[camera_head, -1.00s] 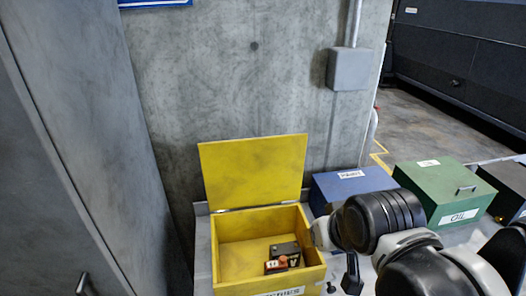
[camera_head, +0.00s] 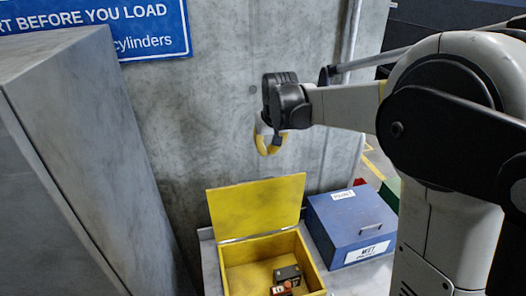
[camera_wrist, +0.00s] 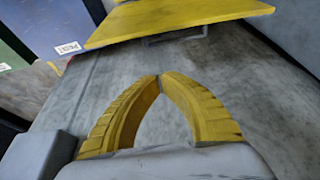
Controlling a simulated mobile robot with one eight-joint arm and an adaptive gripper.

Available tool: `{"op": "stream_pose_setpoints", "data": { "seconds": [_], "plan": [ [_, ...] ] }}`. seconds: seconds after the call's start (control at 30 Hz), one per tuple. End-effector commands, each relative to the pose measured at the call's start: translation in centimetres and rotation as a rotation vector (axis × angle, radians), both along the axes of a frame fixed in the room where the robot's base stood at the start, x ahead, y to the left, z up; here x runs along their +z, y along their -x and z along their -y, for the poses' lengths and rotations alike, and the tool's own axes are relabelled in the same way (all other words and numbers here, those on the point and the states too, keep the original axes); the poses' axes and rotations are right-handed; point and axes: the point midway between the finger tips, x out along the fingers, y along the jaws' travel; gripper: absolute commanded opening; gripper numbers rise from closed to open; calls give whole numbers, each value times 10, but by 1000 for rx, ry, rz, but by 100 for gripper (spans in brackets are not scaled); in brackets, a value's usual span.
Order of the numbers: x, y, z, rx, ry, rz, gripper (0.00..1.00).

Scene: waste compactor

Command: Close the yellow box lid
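The yellow box (camera_head: 311,262) stands at the lower middle of the head view. Its lid (camera_head: 256,206) is open, tilted up at the back by the concrete wall. Dark and orange-red battery-like items (camera_head: 286,279) lie inside. My gripper (camera_head: 267,152) hangs above the lid in front of the wall, apart from it and empty. In the wrist view the yellow fingers of my gripper (camera_wrist: 160,76) meet at their tips, with nothing between them. The lid (camera_wrist: 170,22) shows beyond them at the top, with a handle-like bar under its edge.
A blue box (camera_head: 352,228) with a closed lid stands right of the yellow box. A green box (camera_head: 391,192) is partly hidden behind my arm. A grey cabinet (camera_head: 95,160) stands at the left. The concrete wall (camera_head: 225,110) is close behind the lid.

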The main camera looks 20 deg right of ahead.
Motion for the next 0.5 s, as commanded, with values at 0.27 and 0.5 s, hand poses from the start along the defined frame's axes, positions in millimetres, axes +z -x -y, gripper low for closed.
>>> {"op": "stream_pose_setpoints", "data": {
  "seconds": [0.27, 0.5],
  "plan": [
    [-53, -22, 0, 0, 0, 1, 0],
    [-79, -16, 0, 0, 0, 1, 0]
  ]
}}
